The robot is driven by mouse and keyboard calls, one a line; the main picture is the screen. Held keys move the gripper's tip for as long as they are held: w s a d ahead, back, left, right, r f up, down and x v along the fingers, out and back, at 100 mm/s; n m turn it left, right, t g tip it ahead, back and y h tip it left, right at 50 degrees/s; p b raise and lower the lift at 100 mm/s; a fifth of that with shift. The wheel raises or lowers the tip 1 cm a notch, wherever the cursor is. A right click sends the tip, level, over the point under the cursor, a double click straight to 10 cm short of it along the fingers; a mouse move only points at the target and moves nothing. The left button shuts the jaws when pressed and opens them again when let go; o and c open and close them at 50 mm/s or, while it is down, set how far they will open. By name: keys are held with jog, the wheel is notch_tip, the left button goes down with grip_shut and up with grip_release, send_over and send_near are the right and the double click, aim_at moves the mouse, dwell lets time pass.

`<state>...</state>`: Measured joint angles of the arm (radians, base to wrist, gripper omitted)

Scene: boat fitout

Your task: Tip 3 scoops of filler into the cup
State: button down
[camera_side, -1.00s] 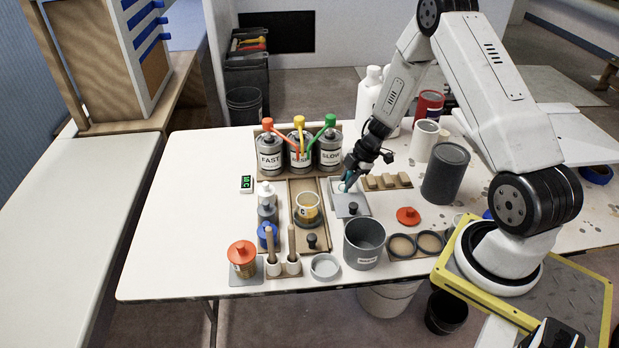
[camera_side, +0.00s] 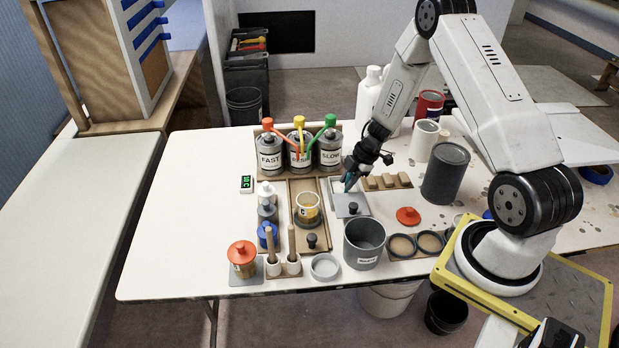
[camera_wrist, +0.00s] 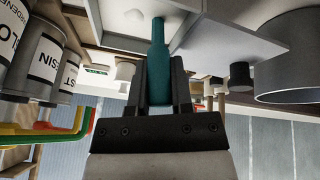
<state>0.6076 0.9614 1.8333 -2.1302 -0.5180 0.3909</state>
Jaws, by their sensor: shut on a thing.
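My gripper (camera_side: 350,178) is shut on a teal-handled scoop. The teal handle (camera_wrist: 157,65) stands between both fingers in the wrist view, and its far end reaches into a pale open box. That box (camera_side: 334,183) lies under the gripper in the side view, with a grey black-knobbed lid (camera_side: 347,208) at its near side. The scoop's bowl is hidden, so I cannot tell whether it holds filler. The cup (camera_side: 307,208), with a yellow label, stands in a wooden tray (camera_side: 297,187) to the left of the box.
Three cans with red, yellow and green pumps (camera_side: 299,152) stand behind the cup. A grey bucket (camera_side: 364,243) stands in front of the box. Wooden blocks (camera_side: 388,181) and a dark grey can (camera_side: 445,174) are to the right. The table's left side is clear.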

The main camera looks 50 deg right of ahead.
jog(key=shift+r, duration=0.15)
jog(key=shift+r, duration=4.1)
jog(key=shift+a, duration=0.1)
jog(key=w+a+m+h, duration=0.1)
jog(key=a+m, duration=0.2)
jog(key=a, duration=0.5)
jog(key=w+a+m+t+h, duration=0.1)
jog(key=w+a+m, duration=0.1)
jog(key=a, duration=0.5)
jog(key=shift+w+a+r+m, duration=0.2)
jog(key=shift+a+r+m, duration=0.1)
jog(key=shift+a+m, duration=0.1)
jog(key=shift+w+d+y, duration=0.15)
jog(key=shift+d+y, duration=0.1)
jog(key=shift+y, duration=0.05)
